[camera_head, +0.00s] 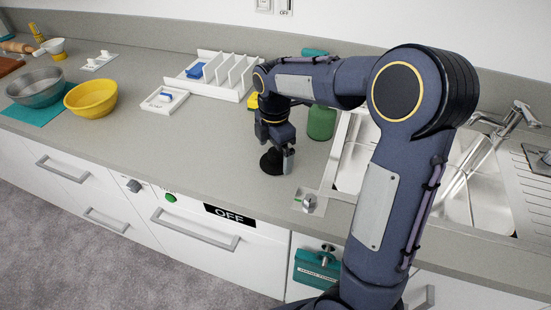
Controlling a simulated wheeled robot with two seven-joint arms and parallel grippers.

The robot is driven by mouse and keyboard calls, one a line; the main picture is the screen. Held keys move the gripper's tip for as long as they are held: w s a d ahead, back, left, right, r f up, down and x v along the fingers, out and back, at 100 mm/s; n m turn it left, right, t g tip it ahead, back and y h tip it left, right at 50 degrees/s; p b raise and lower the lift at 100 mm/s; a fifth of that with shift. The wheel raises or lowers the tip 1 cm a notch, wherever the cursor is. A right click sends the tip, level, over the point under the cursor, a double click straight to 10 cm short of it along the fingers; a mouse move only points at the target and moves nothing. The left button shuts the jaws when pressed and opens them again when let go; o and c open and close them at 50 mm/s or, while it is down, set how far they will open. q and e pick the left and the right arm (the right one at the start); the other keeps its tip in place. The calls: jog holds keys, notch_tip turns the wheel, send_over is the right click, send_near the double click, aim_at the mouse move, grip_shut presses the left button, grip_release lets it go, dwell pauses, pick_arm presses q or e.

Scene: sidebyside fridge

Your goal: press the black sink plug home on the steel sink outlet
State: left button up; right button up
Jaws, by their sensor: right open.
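The black sink plug (268,163) is on the grey worktop, left of the sink and partly hidden by my right gripper. My right gripper (281,153) points down over it, open, with its fingers close around or beside the plug; I cannot tell whether they touch it. The steel sink (352,160) is to the right, and my right arm covers much of it. I cannot make out the steel outlet for certain; a small plate with a metal knob-like part (308,204) is near the worktop's front edge. My left gripper is out of view.
A white rack (228,79) and small white tray (165,101) stand behind and left. A green container (321,122) is behind the gripper. A yellow bowl (91,100) and metal bowl (33,88) are far left. The tap (518,117) rises at right. The worktop's front-left stretch is clear.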

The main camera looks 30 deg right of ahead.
notch_tip(320, 180, down, 2)
jog(key=shift+f, duration=0.1)
jog(key=c, duration=1.1)
jog(key=shift+r, duration=0.2)
jog(key=shift+r, duration=0.25)
notch_tip(320, 180, up, 2)
jog(key=shift+r, duration=0.1)
jog(key=s+r, duration=0.3)
jog(key=s, duration=0.1)
jog(key=s+d+r, duration=0.1)
jog(key=s+r, duration=0.2)
jog(key=s, duration=0.2)
jog(key=s+d+r+b, duration=0.1)
jog(key=s+r, duration=0.3)
jog(key=s, duration=0.1)
